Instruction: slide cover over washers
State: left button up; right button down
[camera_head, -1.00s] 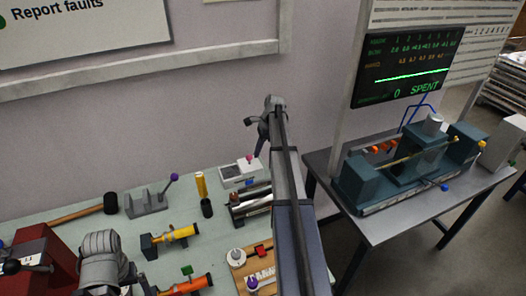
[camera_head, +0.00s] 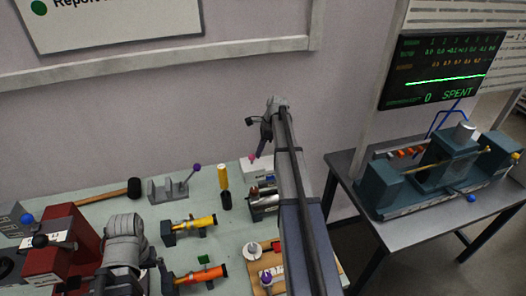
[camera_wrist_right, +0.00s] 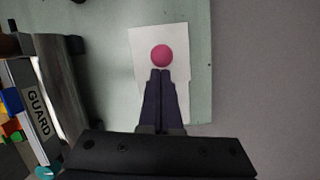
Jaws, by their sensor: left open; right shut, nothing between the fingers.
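My right gripper (camera_head: 262,152) reaches over the back of the bench, pointing down at a white box (camera_head: 250,168) with a pink ball knob. In the right wrist view its fingers (camera_wrist_right: 161,76) are shut and empty, with tips beside the pink ball (camera_wrist_right: 161,55); contact cannot be told. A grey guard labelled GUARD (camera_wrist_right: 40,112) lies left of them, beside several coloured pieces (camera_wrist_right: 12,128). A metal cylinder unit (camera_head: 264,203) is partly hidden by my right arm. My left gripper (camera_head: 157,272) is open, low over the bench's left. I cannot single out the washers.
A yellow tube (camera_head: 192,228) and an orange tube (camera_head: 200,274) lie on the bench, with a lever block (camera_head: 172,190), a mallet (camera_head: 133,188) and a red machine (camera_head: 62,240). A teal rig (camera_head: 440,165) stands on a separate table at right, under a display reading SPENT.

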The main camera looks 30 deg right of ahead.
jog(key=shift+a, duration=0.2)
jog(key=shift+s+d+r, duration=0.15)
jog(key=shift+d, duration=0.2)
jog(key=d, duration=0.1)
jog(key=s+d+r+p, duration=0.1)
jog(key=d+p, duration=0.1)
jog(key=shift+s+d+r, duration=0.15)
jog(key=shift+s+r, duration=0.15)
jog(key=shift+s, duration=0.05)
pick_arm(q)
notch_tip(320, 180, up, 10)
jog(key=d+p, duration=0.1)
jog(key=p, duration=0.7)
jog(key=shift+r, duration=0.15)
pick_arm(e)
jog(key=v, duration=0.8)
jog(key=shift+d+r, duration=0.15)
jog(key=shift+r, duration=0.2)
jog(key=shift+s, duration=0.1)
pick_arm(q)
jog(key=shift+s, duration=0.2)
pick_arm(e)
jog(key=shift+s+f, duration=0.1)
